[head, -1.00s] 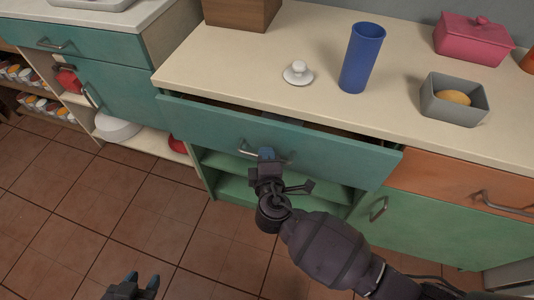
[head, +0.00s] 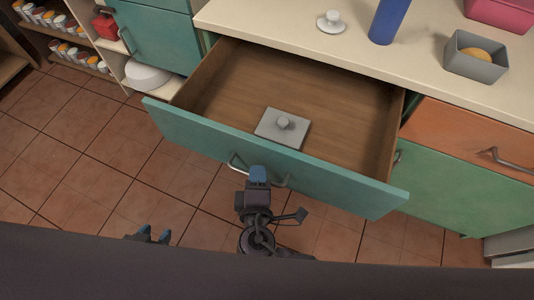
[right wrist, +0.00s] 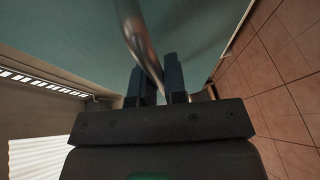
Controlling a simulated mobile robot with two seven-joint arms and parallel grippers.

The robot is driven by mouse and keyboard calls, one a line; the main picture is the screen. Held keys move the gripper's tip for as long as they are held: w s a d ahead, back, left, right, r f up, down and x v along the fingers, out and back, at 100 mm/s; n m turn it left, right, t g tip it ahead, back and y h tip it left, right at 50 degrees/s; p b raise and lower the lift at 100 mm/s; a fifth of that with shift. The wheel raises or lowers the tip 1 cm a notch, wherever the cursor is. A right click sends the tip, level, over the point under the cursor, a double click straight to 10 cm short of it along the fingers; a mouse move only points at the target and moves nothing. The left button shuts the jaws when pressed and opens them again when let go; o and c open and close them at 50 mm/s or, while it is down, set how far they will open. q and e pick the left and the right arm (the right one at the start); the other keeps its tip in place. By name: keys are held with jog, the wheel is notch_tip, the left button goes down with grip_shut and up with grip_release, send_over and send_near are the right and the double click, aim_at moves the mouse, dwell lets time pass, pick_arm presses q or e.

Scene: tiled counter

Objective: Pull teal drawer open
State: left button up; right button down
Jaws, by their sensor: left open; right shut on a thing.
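The teal drawer (head: 330,184) is pulled well out from under the cream counter, showing its wooden inside. A grey square lid with a round knob (head: 283,127) lies inside near the drawer's front. My right gripper (head: 259,176) is shut on the metal drawer handle (head: 238,163) at the middle of the drawer front. The right wrist view shows the handle bar (right wrist: 138,42) between the two dark fingers (right wrist: 158,85). My left gripper (head: 150,234) is open and empty, low over the floor at the left, apart from the drawer.
On the counter (head: 300,45) stand a white knobbed lid (head: 331,21), a blue cup (head: 388,20), a grey box with a yellow thing (head: 476,60) and a pink container (head: 502,12). An orange drawer (head: 468,143) is shut at the right. The tiled floor (head: 70,180) is clear at left.

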pick_arm(q)
jog(key=shift+w, duration=0.25)
pick_arm(e)
jog(key=s+a, duration=0.2)
jog(key=s, duration=0.3)
jog(key=shift+s, duration=0.35)
pick_arm(q)
jog(key=shift+s, duration=0.1)
jog(key=shift+s, duration=0.15)
pick_arm(e)
jog(key=c, duration=1.2)
grip_release()
pick_arm(q)
jog(key=shift+r, duration=0.15)
pick_arm(e)
jog(key=shift+d, duration=0.1)
